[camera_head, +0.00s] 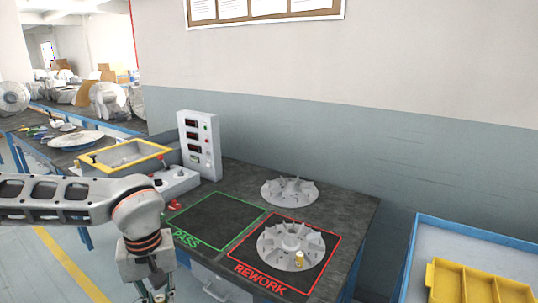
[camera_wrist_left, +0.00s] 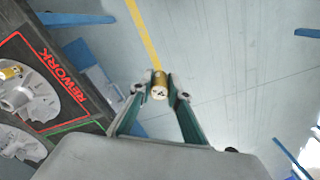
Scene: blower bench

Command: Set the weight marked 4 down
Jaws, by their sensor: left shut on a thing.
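My left gripper (camera_head: 155,294) hangs in front of the bench at the bottom of the head view, beyond the bench edge. In the left wrist view my left gripper (camera_wrist_left: 159,88) is shut on a small brass weight (camera_wrist_left: 159,92), with floor beneath it. The weight's end face has a dark mark that I cannot read clearly. Another brass weight (camera_head: 299,259) sits on the front of the grey fan wheel (camera_head: 275,241) in the red REWORK square; it also shows in the left wrist view (camera_wrist_left: 12,72). My right gripper is not in view.
The green PASS square (camera_head: 215,218) is empty. A second fan wheel (camera_head: 289,191) lies behind the REWORK square. A control box (camera_head: 199,145) and a yellow-rimmed tray (camera_head: 125,172) stand at the left. A yellow divided bin (camera_head: 478,284) is on the right table.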

